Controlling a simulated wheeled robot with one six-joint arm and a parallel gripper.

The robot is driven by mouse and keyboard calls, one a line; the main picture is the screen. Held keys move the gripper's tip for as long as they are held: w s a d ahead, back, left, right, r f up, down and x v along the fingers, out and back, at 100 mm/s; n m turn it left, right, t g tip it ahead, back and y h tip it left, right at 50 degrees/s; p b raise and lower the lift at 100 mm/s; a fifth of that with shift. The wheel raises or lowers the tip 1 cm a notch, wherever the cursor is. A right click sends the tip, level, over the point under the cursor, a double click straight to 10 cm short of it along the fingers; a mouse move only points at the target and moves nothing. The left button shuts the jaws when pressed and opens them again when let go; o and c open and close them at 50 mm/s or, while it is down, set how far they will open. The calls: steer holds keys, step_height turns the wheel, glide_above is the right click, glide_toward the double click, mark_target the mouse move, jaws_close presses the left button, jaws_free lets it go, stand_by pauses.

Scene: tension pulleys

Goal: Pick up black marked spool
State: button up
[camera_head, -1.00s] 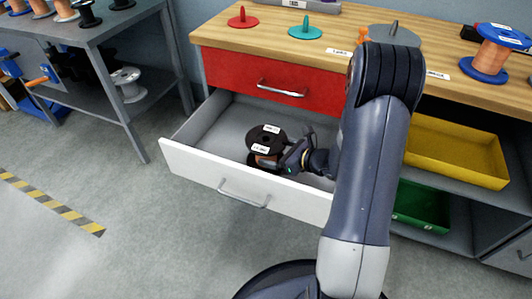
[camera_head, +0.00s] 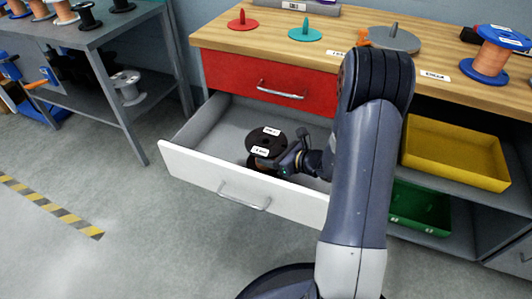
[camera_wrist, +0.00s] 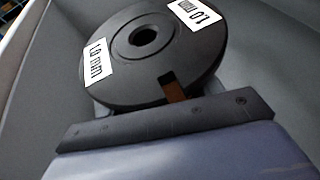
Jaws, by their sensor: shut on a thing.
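The black marked spool (camera_head: 268,141) has a dark round flange with white labels and stands upright in the open white drawer (camera_head: 240,193). In the wrist view the spool (camera_wrist: 120,75) fills the upper middle, with a label reading 1.0 mm and a centre hole. A bit of copper winding shows through a notch in its flange. My gripper (camera_head: 287,163) reaches in from the right and is shut on the spool below its top flange. The fingertips are mostly hidden under the flange. I cannot tell whether the spool touches the drawer floor.
The red drawer (camera_head: 275,86) above is shut. The wooden bench top (camera_head: 350,60) holds a red disc (camera_head: 243,24), a teal disc (camera_head: 306,34) and a blue spool (camera_head: 492,60). A yellow bin (camera_head: 455,150) and a green bin (camera_head: 420,205) sit at right.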

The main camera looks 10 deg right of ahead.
steer(key=c, duration=0.5)
steer(key=shift+o, duration=0.2)
steer(key=shift+r, duration=0.15)
